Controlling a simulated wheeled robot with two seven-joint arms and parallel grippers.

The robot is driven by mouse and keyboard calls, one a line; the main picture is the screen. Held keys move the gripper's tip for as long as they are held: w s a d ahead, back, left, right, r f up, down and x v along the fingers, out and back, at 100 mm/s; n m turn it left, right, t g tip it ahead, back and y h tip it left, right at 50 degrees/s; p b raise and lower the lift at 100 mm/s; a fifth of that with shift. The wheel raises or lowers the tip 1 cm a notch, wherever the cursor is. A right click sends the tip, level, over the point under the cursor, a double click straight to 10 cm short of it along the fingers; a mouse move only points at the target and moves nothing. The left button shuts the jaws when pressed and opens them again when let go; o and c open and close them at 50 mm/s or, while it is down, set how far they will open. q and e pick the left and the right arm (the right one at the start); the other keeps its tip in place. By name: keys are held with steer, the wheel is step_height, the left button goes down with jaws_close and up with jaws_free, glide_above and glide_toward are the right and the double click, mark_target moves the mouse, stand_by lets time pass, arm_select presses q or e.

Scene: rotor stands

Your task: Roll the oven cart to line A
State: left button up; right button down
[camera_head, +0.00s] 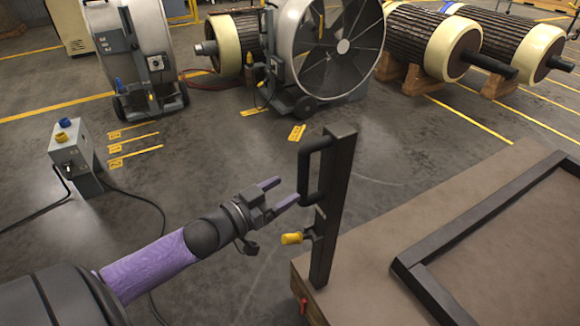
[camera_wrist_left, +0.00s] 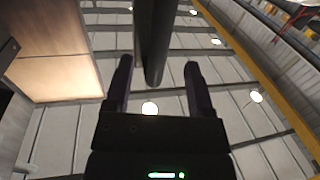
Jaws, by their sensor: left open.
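A cart with a flat brown top (camera_head: 480,190) and a black raised frame stands at the lower right; I take it for the oven cart. A black post (camera_head: 336,200) rises at its left corner, with a D-shaped black handle (camera_head: 303,178) and a yellow-tipped lever (camera_head: 291,238). My left gripper (camera_head: 283,189) is open just left of the handle. In the left wrist view a dark bar (camera_wrist_left: 155,45), seemingly the handle, shows between the open fingers (camera_wrist_left: 158,66); contact cannot be told. Short yellow floor lines (camera_head: 133,150) carry tags too small to read. My right gripper is out of view.
A grey control box (camera_head: 76,157) with trailing cables stands at left. Large round fan-like machines (camera_head: 335,50) and bark-brown rollers (camera_head: 425,42) on wooden blocks line the back. The grey floor (camera_head: 215,150) between them and the cart is mostly clear.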

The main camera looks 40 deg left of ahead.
mark_target(299, 183)
arm_select(q)
steer(key=w+b, duration=0.1)
steer(key=w, duration=0.1)
steer(key=w+d+b, duration=0.1)
steer(key=w, duration=0.1)
steer(key=w+b, duration=0.1)
steer(key=w, duration=0.1)
steer(key=shift+w+d+f, duration=0.25)
steer(key=shift+w, duration=0.1)
steer(key=shift+w+d+r, duration=0.1)
steer(key=shift+w, duration=0.35)
steer(key=shift+c, duration=0.3)
jaws_close()
stand_by(0.3)
